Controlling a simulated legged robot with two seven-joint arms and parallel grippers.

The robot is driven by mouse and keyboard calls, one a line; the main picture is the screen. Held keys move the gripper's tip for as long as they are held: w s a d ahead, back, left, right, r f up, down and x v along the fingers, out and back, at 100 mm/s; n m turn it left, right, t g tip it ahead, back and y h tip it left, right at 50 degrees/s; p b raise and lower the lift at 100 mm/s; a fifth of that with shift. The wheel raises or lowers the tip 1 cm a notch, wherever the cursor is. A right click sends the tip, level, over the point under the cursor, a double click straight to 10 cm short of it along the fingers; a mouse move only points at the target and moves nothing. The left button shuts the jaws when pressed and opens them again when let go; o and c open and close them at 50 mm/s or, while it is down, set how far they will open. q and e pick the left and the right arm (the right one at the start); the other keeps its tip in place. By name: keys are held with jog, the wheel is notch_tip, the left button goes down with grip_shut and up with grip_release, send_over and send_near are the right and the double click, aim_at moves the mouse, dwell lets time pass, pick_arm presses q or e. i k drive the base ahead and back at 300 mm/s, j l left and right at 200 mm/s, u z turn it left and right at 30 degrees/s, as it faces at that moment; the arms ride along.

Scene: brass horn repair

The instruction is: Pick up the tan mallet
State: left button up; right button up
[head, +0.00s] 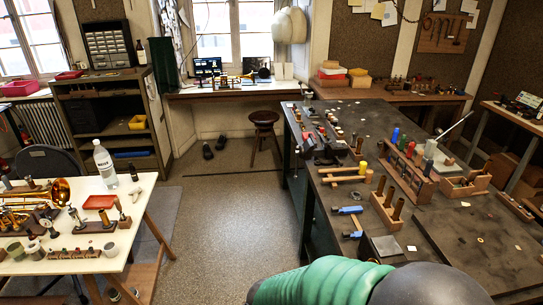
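A tan wooden mallet-like tool (343,179) lies on the dark workbench (460,235) at right, with a yellow end piece at its right side. It is small in view, and I cannot tell for sure that it is the tan mallet. A blue-headed tool (348,210) lies nearer to me on the same bench. My arm, with a green sleeve and dark grey part, crosses the bottom right and hides the bench's near edge. Neither of my grippers shows.
Wooden racks (408,172) with tools and a small metal block (386,246) stand on the bench. At left is a white table (130,205) with a brass horn (45,198) and a bottle (104,164). A stool (264,118) stands behind. The floor between the tables is open.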

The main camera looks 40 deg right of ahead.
aim_at(368, 178)
jog(key=z, duration=1.9)
jog(key=u, duration=0.3)
jog(key=i+j+u, duration=0.1)
jog(key=u, duration=0.3)
jog(key=i+j+u, duration=0.1)
jog(key=j+u, duration=0.15)
jog(key=u, duration=0.15)
jog(key=i+j+u, duration=0.15)
jog(key=u, duration=0.25)
jog(key=i+j+u, duration=0.1)
jog(key=u, duration=0.3)
jog(key=i+l+z, duration=0.25)
jog(key=z, duration=0.2)
jog(key=i+l+z, duration=0.1)
jog(key=i+z, duration=0.85)
jog(key=i+j+z, duration=0.15)
jog(key=z, duration=0.35)
jog(key=i, duration=0.1)
